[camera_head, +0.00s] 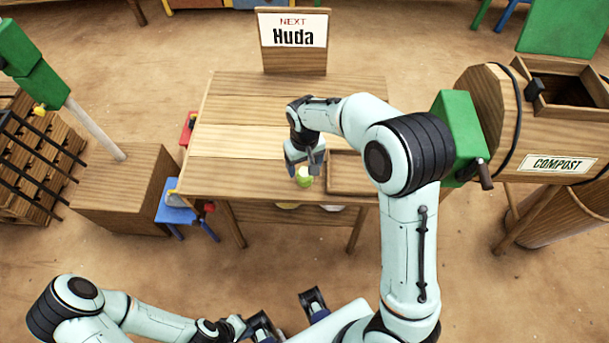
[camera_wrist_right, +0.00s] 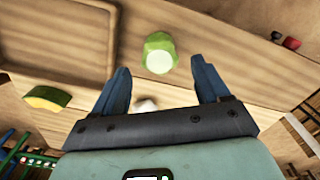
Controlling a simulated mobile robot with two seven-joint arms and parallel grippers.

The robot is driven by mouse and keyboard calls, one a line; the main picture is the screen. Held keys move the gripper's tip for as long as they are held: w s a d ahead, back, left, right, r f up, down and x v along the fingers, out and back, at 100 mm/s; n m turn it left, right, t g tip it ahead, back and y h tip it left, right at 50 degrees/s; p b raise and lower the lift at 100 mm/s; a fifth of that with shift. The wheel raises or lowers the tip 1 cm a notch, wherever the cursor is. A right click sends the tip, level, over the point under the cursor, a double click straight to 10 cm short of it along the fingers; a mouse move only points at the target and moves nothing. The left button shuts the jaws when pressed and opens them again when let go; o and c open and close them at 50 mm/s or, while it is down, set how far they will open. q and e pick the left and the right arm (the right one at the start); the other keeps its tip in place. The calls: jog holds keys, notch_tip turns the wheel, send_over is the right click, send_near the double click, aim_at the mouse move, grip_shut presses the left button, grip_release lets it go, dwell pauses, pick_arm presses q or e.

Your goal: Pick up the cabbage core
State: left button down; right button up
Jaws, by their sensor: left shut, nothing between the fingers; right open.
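The cabbage core (camera_head: 304,181), a small green piece, is near the front edge of the wooden table (camera_head: 235,144). The right wrist view shows it as a green lump with a pale flat face (camera_wrist_right: 159,61). My right gripper (camera_head: 306,171) is above it with the fingers pointing down. In the right wrist view my right gripper (camera_wrist_right: 164,76) is open, and the core shows in the gap between the fingers, beyond their tips; no contact is visible. My left gripper (camera_head: 240,325) is low at the bottom of the head view, shut and empty, away from the table.
A shallow wooden tray (camera_head: 349,187) lies right of the core, partly hidden by my right arm. A compost barrel (camera_head: 486,105) stands at the right. A blue stool (camera_head: 173,213) is at the table's left. A yellow-green piece (camera_wrist_right: 47,97) shows in the wrist view.

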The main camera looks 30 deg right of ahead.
aim_at(305, 172)
jog(key=shift+w+f, duration=0.1)
jog(key=shift+f, duration=0.7)
notch_tip(305, 172, down, 5)
jog(key=shift+f, duration=0.1)
jog(key=c, duration=1.1)
